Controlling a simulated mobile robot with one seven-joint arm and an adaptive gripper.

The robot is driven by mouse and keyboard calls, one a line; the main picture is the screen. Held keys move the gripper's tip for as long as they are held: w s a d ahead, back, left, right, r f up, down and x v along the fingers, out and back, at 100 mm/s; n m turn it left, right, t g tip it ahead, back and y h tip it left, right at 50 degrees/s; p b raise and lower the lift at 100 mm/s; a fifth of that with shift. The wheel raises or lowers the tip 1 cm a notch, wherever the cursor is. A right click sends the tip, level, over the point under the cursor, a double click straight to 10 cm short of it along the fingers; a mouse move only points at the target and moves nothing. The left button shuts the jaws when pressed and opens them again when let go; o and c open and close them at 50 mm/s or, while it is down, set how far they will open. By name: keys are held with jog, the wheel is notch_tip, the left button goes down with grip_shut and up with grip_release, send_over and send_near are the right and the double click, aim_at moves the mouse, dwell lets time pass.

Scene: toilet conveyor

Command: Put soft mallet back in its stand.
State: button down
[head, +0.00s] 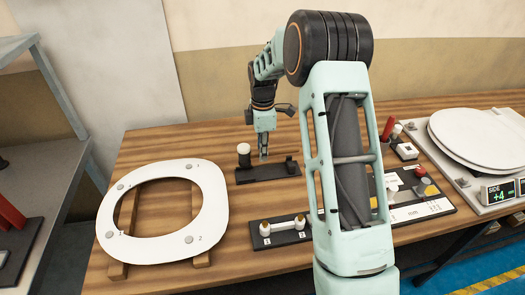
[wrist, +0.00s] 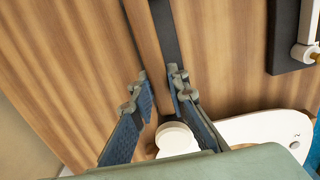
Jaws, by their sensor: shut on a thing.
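The soft mallet's dark head with a white face (head: 244,149) stands upright at the left end of the black stand (head: 268,174) on the wooden bench. In the wrist view the white face (wrist: 175,138) shows below the fingers, and the brown handle (wrist: 143,35) runs up from it. The handle lies along the dark stand strip (wrist: 166,28). My gripper (wrist: 162,92) is shut on the handle near the head, low over the stand; it also shows in the head view (head: 263,156). I cannot tell whether the handle rests fully in the stand.
A white toilet seat ring (head: 207,190) lies on wooden supports at the left. A tool board (head: 425,210) and a scale with white lids (head: 470,140) stand at the right. Bare bench lies behind the stand.

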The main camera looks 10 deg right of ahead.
jog(key=shift+f+b, duration=1.65)
jog(key=shift+f, duration=1)
jog(key=c, duration=1.8)
grip_release()
notch_tip(320, 180, up, 11)
jog(key=shift+r, duration=0.55)
